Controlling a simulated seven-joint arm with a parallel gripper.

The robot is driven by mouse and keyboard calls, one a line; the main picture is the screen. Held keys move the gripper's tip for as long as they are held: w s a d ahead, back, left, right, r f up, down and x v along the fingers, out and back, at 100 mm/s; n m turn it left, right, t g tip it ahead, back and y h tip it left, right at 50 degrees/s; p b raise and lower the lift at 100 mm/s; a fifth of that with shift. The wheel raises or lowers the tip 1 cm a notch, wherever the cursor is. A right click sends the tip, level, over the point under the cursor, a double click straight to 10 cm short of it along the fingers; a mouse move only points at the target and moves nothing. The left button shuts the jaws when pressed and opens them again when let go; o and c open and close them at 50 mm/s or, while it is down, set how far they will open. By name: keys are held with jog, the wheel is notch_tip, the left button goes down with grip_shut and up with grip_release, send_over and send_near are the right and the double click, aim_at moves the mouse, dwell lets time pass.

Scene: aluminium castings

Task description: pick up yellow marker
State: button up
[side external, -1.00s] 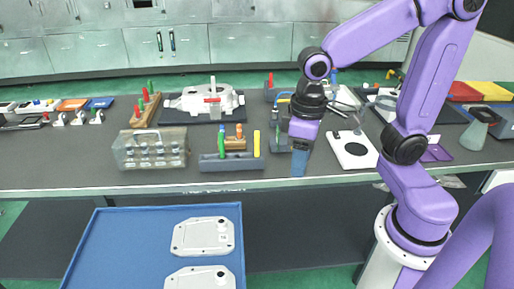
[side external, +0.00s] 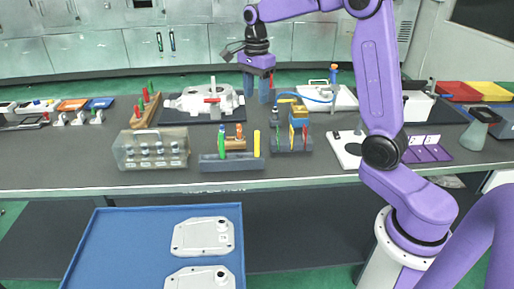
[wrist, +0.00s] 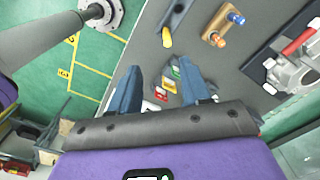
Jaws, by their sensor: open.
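The yellow marker (side external: 256,143) stands upright at the right end of a dark grey holder (side external: 232,165) near the table's front edge. A green marker (side external: 221,141) stands in the same holder. In the wrist view the yellow marker (wrist: 166,38) shows at the end of the holder, beyond my fingertips. My gripper (side external: 257,90) is raised towards the back of the table, apart from the marker, with its blue fingers spread and nothing between them. The open fingers also show in the wrist view (wrist: 161,76).
A wooden block with orange and blue pegs (side external: 236,143) stands behind the holder. A rack with coloured items (side external: 292,146) is to its right, and a clear case (side external: 150,150) to its left. A white casting (side external: 205,101) lies behind. A blue tray (side external: 130,250) is in front, below table height.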

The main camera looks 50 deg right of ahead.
aim_at(257, 131)
jog(key=shift+m, duration=0.6)
jog(key=f, duration=0.4)
jog(key=d+f, duration=0.1)
jog(key=f, duration=0.7)
jog(key=shift+w+d+f, duration=0.1)
jog(key=shift+w+d, duration=0.05)
jog(key=shift+w, duration=0.15)
jog(key=shift+w+d+f, duration=0.15)
jog(key=shift+f, duration=1.15)
jog(key=shift+w+d+f, duration=0.1)
jog(key=shift+f, duration=1.2)
grip_shut()
